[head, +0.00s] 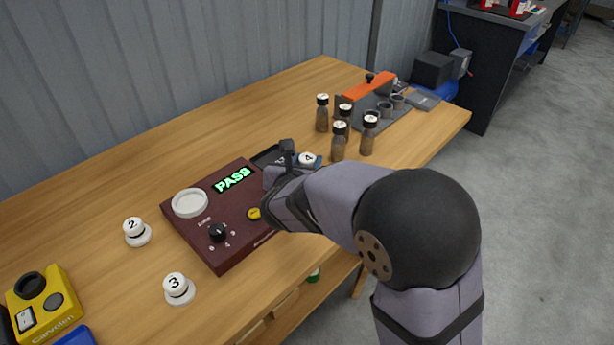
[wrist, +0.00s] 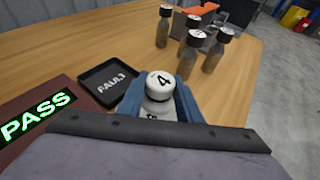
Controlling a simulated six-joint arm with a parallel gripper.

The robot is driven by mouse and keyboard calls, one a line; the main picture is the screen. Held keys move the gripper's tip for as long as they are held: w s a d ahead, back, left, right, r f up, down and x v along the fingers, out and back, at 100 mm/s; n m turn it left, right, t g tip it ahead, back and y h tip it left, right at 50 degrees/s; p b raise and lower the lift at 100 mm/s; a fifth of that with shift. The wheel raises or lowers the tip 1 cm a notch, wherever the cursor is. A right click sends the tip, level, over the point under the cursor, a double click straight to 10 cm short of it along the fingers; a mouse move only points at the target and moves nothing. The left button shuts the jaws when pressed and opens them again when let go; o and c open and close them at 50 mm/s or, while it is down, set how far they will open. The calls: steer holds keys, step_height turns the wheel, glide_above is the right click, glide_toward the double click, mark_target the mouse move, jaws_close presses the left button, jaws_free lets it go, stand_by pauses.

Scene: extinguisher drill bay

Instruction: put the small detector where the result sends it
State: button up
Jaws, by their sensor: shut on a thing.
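The small white detector marked 4 (head: 307,158) is at the tip of my gripper (head: 290,160), which is shut on it.
Detectors marked 2 (head: 136,231) and 3 (head: 177,289) stand left and front of the tester. Several dark-capped bottles (head: 339,140) stand behind and right of my gripper, near a grey rack (head: 372,118). A yellow device (head: 45,305) is at the front left.

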steer(key=shift+f+b, duration=0.35)
steer(key=shift+f, duration=1.6)
steer(key=shift+f, duration=0.2)
steer(key=o, duration=1.2)
steer(key=shift+r, duration=0.15)
steer(key=shift+r, duration=0.2)
steer(key=v, duration=1.2)
steer(key=shift+p, duration=0.4)
